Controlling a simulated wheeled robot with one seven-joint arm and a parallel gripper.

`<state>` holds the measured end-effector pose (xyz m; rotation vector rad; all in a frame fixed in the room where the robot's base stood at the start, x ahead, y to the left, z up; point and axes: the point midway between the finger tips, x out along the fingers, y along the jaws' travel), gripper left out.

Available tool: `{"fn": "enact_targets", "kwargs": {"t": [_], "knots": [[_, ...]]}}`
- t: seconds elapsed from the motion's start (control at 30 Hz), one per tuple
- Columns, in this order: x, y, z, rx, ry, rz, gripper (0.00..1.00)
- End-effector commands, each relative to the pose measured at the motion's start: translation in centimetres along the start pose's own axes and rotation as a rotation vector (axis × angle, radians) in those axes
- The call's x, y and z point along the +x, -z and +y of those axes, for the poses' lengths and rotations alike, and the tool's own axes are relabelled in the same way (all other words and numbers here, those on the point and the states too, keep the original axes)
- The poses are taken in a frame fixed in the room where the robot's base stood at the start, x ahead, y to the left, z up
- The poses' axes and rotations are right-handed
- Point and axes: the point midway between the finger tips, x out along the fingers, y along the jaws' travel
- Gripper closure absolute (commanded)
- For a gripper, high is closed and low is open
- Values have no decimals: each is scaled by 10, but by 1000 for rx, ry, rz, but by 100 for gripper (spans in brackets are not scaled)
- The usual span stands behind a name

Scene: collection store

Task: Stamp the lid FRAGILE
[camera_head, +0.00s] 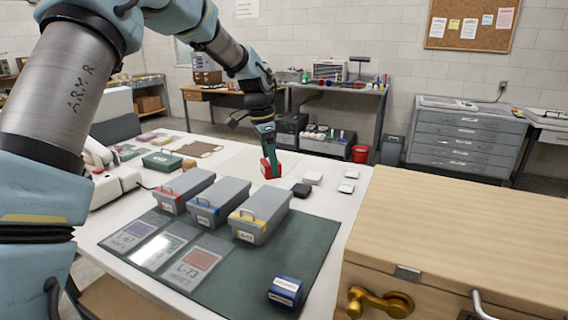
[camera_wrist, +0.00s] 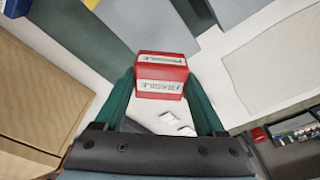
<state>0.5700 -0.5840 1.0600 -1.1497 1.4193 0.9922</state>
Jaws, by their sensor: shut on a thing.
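My gripper (camera_head: 270,158) is shut on a red stamp (camera_head: 265,168) and holds it over the far part of the white table, beyond the grey boxes. In the wrist view, the stamp (camera_wrist: 162,67) sits between the green fingers of my gripper (camera_wrist: 162,85), with white labels reading FRAGILE. Its underside is hidden. A large pale wooden case (camera_head: 470,215) with a flat top and a brass latch stands at the right. I cannot tell which surface is the lid meant. A small black pad (camera_head: 302,190) lies near the stamp, slightly right in the head view.
A blue stamp (camera_head: 285,291) is at the front.

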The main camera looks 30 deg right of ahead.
Motion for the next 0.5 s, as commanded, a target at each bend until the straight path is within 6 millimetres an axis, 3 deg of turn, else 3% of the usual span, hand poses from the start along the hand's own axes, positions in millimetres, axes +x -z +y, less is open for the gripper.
{"fn": "enact_targets", "kwargs": {"t": [0.27, 0.5], "knots": [[11, -3, -4, 17, -2, 2, 64], [35, -7, -3, 16, -2, 2, 64]]}}
